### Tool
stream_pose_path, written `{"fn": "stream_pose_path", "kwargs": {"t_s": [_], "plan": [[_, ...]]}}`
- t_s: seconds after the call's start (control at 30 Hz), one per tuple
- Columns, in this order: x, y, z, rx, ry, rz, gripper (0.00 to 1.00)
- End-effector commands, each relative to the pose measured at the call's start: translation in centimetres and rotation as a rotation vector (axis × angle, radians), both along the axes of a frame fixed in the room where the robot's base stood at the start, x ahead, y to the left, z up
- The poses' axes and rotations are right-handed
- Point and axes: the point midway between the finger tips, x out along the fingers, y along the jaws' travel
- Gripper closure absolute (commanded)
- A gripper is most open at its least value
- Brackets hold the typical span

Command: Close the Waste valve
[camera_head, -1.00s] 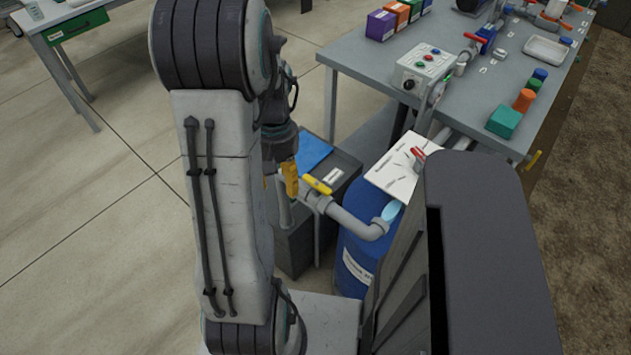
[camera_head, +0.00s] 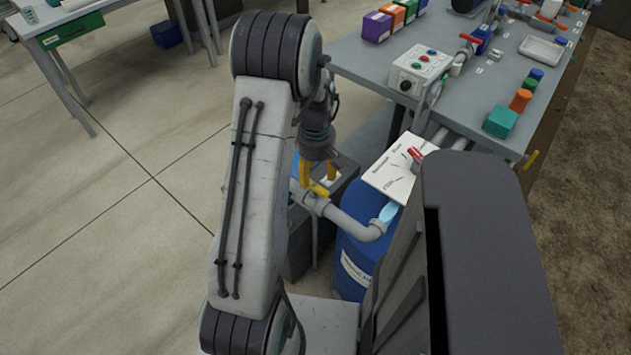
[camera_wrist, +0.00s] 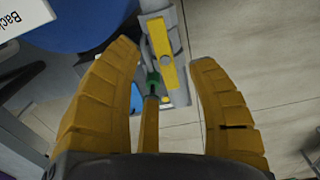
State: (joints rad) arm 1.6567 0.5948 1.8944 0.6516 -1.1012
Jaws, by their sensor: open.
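A valve with a yellow lever handle (camera_head: 317,187) sits on a grey pipe beside the blue drum in the head view. In the wrist view the yellow handle (camera_wrist: 160,52) lies lengthwise along the grey pipe, between and beyond my fingertips. I cannot read a label naming this valve. My gripper (camera_head: 317,178), with yellow fingers, is open and points down just above and behind the handle. In the wrist view the fingers (camera_wrist: 165,62) stand on either side of the handle with nothing held.
A blue drum (camera_head: 354,258) carries a white board (camera_head: 385,178) with a red handle (camera_head: 415,156). A grey bench (camera_head: 455,105) with a control box (camera_head: 417,72) stands behind. A dark box (camera_head: 345,175) is near my gripper. Open floor (camera_head: 120,230) lies left.

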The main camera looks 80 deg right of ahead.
Motion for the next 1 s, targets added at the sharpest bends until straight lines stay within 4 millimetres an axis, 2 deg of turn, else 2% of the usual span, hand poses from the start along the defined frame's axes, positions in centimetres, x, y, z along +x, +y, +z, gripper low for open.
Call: {"fn": "stream_pose_path", "kwargs": {"t_s": [0.1,0.3,0.73,0.77,1.0], "plan": [[0.0,0.1,-1.6,0.004,0.0,-0.001,0.47],[0.0,0.1,-3.2,0.002,0.0,-0.001,0.47],[0.0,0.1,-3.9,0.001,-0.001,-0.002,0.47],[0.0,0.1,-3.9,0.001,-0.001,-0.002,0.44],[0.0,0.1,-3.9,0.001,-0.001,-0.002,0.66]]}}
